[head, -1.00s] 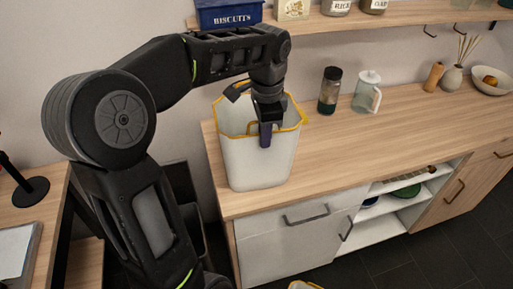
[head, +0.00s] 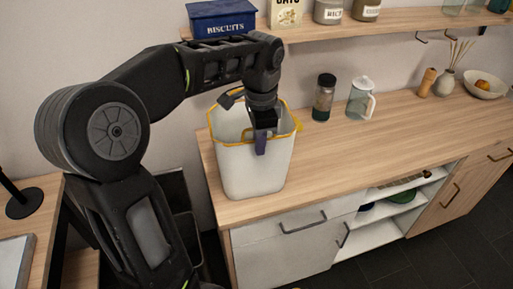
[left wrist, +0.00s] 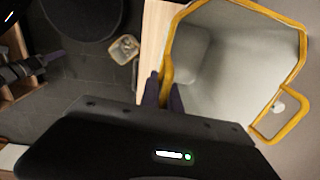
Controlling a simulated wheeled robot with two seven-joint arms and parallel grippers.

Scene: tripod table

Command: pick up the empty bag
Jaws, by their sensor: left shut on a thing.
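The bag (head: 252,172) is white with a yellow rim and stands upright at the left end of the wooden counter. My left gripper (head: 262,140) comes down from above and is shut on its near rim, one finger outside the wall. In the left wrist view, the fingers (left wrist: 166,92) pinch the yellow rim of the bag (left wrist: 235,75). The visible inside looks empty, and a yellow loop sticks out at its right. Whether its base touches the counter is not clear. A dark gripper-like part, probably my right gripper (left wrist: 48,62), shows at the left wrist view's left edge; its jaws are unclear.
A dark-lidded jar (head: 324,97) and a glass jug (head: 361,98) stand right of the bag on the counter (head: 400,130). A shelf with a blue biscuit tin (head: 224,18) hangs above. A small pale, yellow-edged thing (left wrist: 125,48) lies on the dark floor.

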